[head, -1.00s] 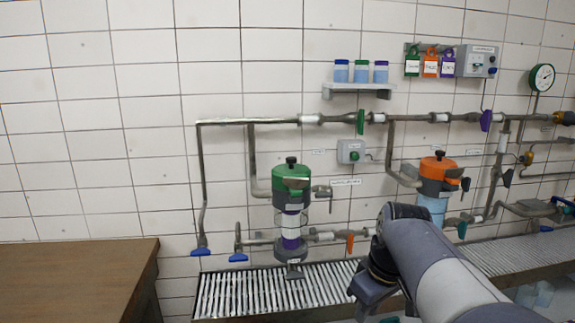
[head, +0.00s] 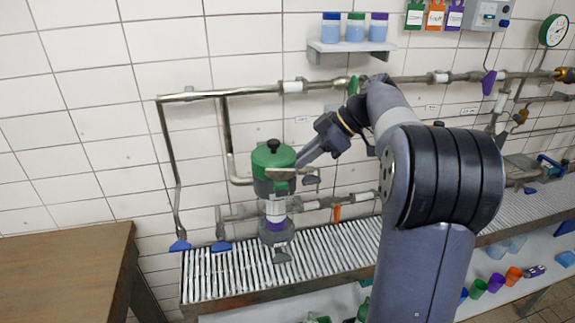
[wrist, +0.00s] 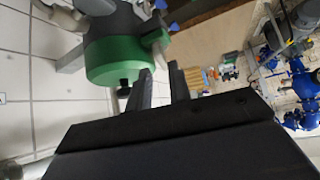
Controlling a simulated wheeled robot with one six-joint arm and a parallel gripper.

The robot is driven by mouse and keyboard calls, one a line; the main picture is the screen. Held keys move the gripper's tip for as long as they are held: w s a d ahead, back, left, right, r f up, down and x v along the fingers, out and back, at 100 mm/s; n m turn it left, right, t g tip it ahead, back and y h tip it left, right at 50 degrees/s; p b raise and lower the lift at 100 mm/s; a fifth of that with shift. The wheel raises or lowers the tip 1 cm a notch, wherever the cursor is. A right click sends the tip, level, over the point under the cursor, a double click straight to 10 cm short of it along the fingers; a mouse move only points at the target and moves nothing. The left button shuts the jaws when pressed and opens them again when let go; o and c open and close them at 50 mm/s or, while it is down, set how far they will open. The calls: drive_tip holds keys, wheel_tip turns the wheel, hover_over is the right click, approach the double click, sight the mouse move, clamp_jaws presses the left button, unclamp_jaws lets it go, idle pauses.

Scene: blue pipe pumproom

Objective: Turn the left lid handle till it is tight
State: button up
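The left canister has a green lid (head: 273,157) with a black knob (head: 274,145) on top and a grey bar handle (head: 284,172) on its front side. In the wrist view the green lid (wrist: 112,62) fills the upper left, and its bar handle (wrist: 156,39) sticks out to the right, beyond my fingertips. My gripper (head: 303,162) is just right of the lid in the head view. In the wrist view my gripper (wrist: 160,75) has its two fingers apart with nothing between them. I see no clear contact with the handle.
A grey horizontal pipe (head: 240,92) runs behind and above the canister. A shelf (head: 352,46) with several jars is on the wall above. A slatted drain grate (head: 225,280) lies below. A wooden table (head: 60,275) stands at the lower left.

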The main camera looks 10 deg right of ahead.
sight(289, 169)
drive_tip(key=p+x, duration=0.1)
drive_tip(key=x, duration=0.4)
drive_tip(key=shift+w+a+f, duration=0.1)
drive_tip(key=shift+a+f, duration=0.15)
drive_tip(key=shift+c, duration=0.3)
clamp_jaws()
